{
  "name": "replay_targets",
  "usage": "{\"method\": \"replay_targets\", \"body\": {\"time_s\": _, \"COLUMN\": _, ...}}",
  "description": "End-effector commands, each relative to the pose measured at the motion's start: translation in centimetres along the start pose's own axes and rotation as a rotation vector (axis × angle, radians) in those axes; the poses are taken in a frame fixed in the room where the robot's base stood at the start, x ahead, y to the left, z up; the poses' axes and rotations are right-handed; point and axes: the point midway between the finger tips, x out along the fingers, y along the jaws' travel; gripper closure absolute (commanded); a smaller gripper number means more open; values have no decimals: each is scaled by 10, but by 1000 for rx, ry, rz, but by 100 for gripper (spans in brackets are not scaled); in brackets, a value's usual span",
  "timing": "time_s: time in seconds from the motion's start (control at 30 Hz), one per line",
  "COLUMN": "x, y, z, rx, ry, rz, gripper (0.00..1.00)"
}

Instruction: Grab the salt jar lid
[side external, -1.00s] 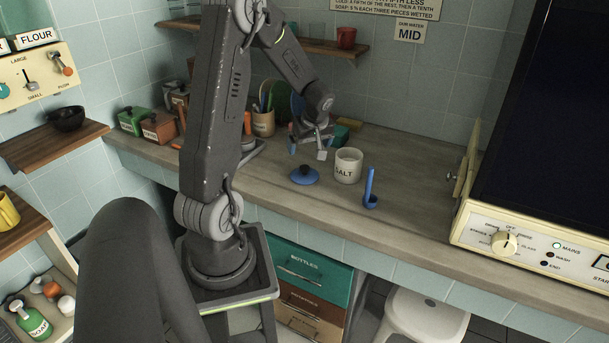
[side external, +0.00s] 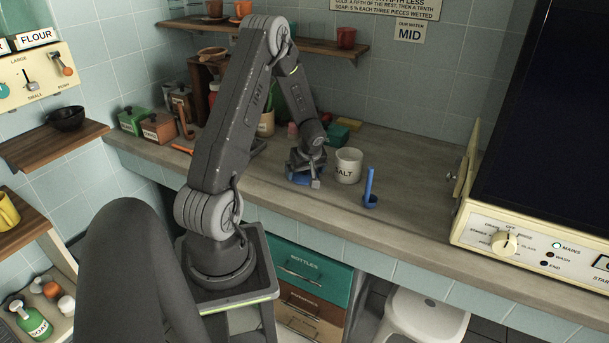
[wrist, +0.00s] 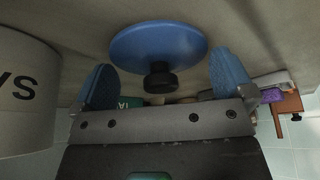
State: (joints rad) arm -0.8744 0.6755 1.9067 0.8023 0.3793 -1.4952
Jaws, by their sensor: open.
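The salt jar lid is a blue disc (wrist: 158,52) with a dark knob, lying on the counter. In the side view the lid (side external: 303,181) is mostly hidden under my gripper. My gripper (side external: 307,178) is low over the lid, pointing down. In the wrist view its two blue fingertips (wrist: 165,85) are apart, with the knob between them and clear space on each side. The gripper is open and holds nothing. The white salt jar (side external: 348,166) stands open just right of the gripper; in the wrist view the jar (wrist: 24,95) is at the left edge.
Spice boxes (side external: 158,126) stand at the back left. The counter in front of the jar is clear.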

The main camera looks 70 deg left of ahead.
Motion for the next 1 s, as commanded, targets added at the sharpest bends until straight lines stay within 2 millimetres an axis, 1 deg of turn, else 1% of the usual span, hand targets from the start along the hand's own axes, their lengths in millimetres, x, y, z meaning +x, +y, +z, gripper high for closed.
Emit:
{"method": "replay_targets", "body": {"time_s": 0.17, "x": 0, "y": 0, "z": 0, "rx": -1, "ry": 0, "rz": 0, "gripper": 0}}
{"method": "replay_targets", "body": {"time_s": 0.2, "x": 0, "y": 0, "z": 0, "rx": -1, "ry": 0, "rz": 0, "gripper": 2}}
{"method": "replay_targets", "body": {"time_s": 0.5, "x": 0, "y": 0, "z": 0, "rx": -1, "ry": 0, "rz": 0, "gripper": 30}}
{"method": "replay_targets", "body": {"time_s": 0.77, "x": -3, "y": 0, "z": -2, "rx": -2, "ry": 1, "rz": 1, "gripper": 30}}
{"method": "replay_targets", "body": {"time_s": 0.87, "x": -12, "y": 0, "z": -6, "rx": -4, "ry": 4, "rz": 2, "gripper": 30}}
{"method": "replay_targets", "body": {"time_s": 1.0, "x": -37, "y": 0, "z": -17, "rx": -6, "ry": 5, "rz": 3, "gripper": 30}}
